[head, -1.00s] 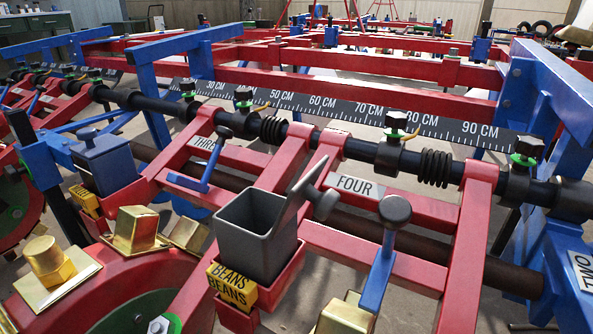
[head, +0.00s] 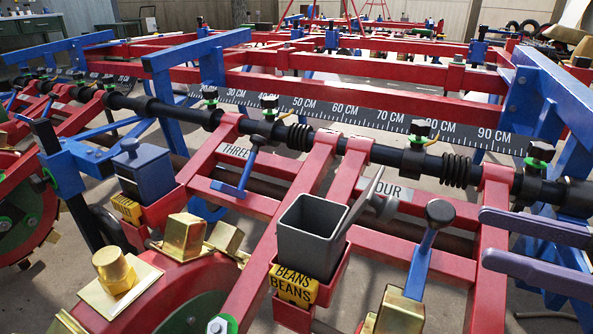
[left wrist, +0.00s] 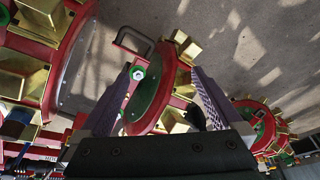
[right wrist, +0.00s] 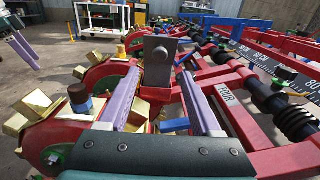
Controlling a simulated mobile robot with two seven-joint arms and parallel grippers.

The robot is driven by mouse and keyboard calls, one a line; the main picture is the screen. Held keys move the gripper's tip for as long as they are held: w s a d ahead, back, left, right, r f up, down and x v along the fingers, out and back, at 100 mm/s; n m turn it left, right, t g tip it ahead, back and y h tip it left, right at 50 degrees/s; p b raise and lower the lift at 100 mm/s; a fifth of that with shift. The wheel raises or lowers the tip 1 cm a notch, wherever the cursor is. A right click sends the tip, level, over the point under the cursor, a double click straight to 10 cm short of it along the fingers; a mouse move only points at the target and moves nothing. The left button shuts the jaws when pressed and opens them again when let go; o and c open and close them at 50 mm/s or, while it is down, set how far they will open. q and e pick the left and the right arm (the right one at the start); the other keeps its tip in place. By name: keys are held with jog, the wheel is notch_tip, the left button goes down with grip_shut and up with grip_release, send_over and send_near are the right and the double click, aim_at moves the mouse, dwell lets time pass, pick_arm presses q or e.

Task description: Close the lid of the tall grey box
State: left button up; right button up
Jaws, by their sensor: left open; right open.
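The tall grey box (head: 312,236) stands in a red holder above a yellow "BEANS" label (head: 293,285) in the head view. Its lid (head: 358,203) is open, tilted up at the box's right side, with a round knob on its outer face. My right gripper (head: 484,235) is open and empty, right of the box and apart from it, fingers pointing left. In the right wrist view the grey lid (right wrist: 160,58) shows beyond and between the open fingers (right wrist: 160,73). My left gripper (left wrist: 162,68) is open in the left wrist view, over wheels and floor, with nothing between its fingertips.
A blue-handled lever with a dark knob (head: 440,213) stands between the box and my right gripper. A second grey-blue box (head: 146,172) with its lid shut is at the left. Red beams, a black bar and a ruler (head: 355,118) lie behind; gold blocks (head: 185,237) stand in front.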

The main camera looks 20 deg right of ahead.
aim_at(396, 209)
jog(key=b+x, duration=0.1)
jog(key=x, duration=0.8)
jog(key=shift+w+a+b, duration=0.15)
jog(key=shift+a+b, duration=0.05)
jog(key=shift+b, duration=0.2)
grip_shut()
dwell(0.9)
